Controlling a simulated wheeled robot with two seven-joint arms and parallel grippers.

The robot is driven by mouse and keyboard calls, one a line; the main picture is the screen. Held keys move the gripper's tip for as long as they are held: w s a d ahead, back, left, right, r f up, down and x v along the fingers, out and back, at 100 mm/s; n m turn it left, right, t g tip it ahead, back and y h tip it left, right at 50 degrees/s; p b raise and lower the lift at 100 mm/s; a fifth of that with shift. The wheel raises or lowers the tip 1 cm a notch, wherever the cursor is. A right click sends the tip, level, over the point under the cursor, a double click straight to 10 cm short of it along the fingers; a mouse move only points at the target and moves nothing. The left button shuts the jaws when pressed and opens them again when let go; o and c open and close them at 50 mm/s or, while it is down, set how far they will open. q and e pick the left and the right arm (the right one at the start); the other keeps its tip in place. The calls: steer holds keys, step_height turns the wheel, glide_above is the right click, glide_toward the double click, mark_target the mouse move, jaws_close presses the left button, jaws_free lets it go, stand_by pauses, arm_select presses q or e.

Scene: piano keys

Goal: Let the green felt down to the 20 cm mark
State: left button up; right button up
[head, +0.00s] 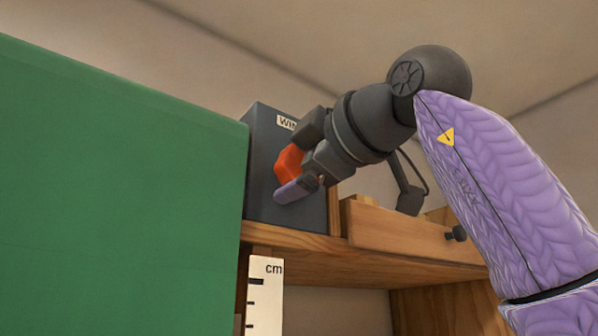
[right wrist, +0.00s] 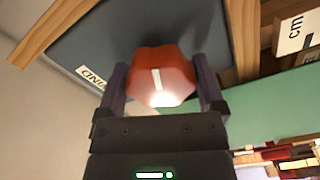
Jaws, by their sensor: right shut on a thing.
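The green felt (head: 120,180) hangs as a broad sheet across the left of the head view; its lower edge is out of that view. It also shows at the right of the right wrist view (right wrist: 270,112). A white cm scale (head: 265,300) stands just right of the felt; only its top and a few ticks show, no numbers. A red knob (right wrist: 160,76) with a white line sits on the dark box (head: 262,165). My right gripper (head: 291,165) is shut on the knob, one purple finger on each side (right wrist: 160,84). My left gripper is not in view.
The dark box carries a partly hidden label (head: 287,123) and stands on a wooden shelf (head: 310,241). A wooden drawer front (head: 385,228) with a dark knob is to its right. The room below the shelf looks open. Blurred reddish items show beyond the felt in the wrist view.

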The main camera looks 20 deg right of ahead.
steer(key=m, duration=0.3)
steer(key=shift+m+b, duration=0.3)
steer(key=shift+b, duration=0.05)
steer(key=shift+f+m, duration=0.1)
steer(key=shift+m, duration=1.7)
steer(key=shift+b, duration=0.3)
steer(key=o, duration=1)
steer(key=shift+c, duration=0.2)
steer(key=b+v, duration=0.3)
steer(key=v, duration=0.7)
